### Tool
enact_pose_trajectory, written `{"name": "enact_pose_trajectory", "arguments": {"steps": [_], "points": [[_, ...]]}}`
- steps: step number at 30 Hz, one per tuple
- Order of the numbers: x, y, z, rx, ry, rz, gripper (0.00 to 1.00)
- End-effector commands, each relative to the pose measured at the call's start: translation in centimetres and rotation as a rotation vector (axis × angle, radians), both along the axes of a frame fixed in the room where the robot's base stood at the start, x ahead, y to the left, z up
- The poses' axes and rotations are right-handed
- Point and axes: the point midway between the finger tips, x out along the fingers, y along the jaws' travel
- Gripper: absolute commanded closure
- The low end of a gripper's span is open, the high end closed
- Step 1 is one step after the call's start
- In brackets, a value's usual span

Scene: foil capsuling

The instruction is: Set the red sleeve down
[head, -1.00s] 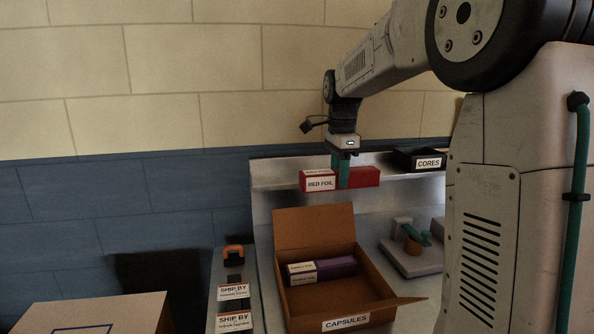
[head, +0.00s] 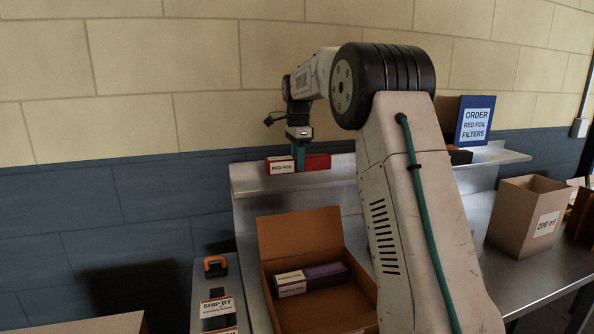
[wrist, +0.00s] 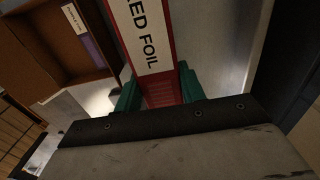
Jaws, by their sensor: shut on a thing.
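The red sleeve (head: 317,162) is a long red box with a white "RED FOIL" label. My gripper (head: 299,157) is shut on it near its middle, and the sleeve lies level in the jaws, in front of the shelf edge in the head view. In the wrist view the sleeve (wrist: 150,45) runs up between the green fingers of my gripper (wrist: 160,92). I cannot tell whether it touches anything below. An open cardboard carton (head: 298,228) stands lower on the bench, with a purple sleeve (head: 325,274) inside.
Free room shows in the carton beside the purple sleeve. A metal shelf (head: 250,185) runs along the wall.

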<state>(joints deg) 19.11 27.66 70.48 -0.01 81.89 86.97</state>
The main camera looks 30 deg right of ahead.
Motion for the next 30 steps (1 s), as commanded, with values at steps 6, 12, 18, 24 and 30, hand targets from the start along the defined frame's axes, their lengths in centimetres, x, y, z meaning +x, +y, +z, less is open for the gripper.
{"name": "enact_pose_trajectory", "arguments": {"steps": [6,12,18,24,30], "points": [[0.8,-0.2,-0.7,0.0,0.001,0.0,0.84],[0.7,-0.2,-3.3,0.0,0.0,0.0,0.84],[0.8,-0.2,-3.6,0.0,-0.001,0.0,0.84],[0.7,-0.2,-3.9,0.0,0.0,0.0,0.58],[0.8,-0.2,-3.8,0.0,-0.001,0.0,0.39]]}}
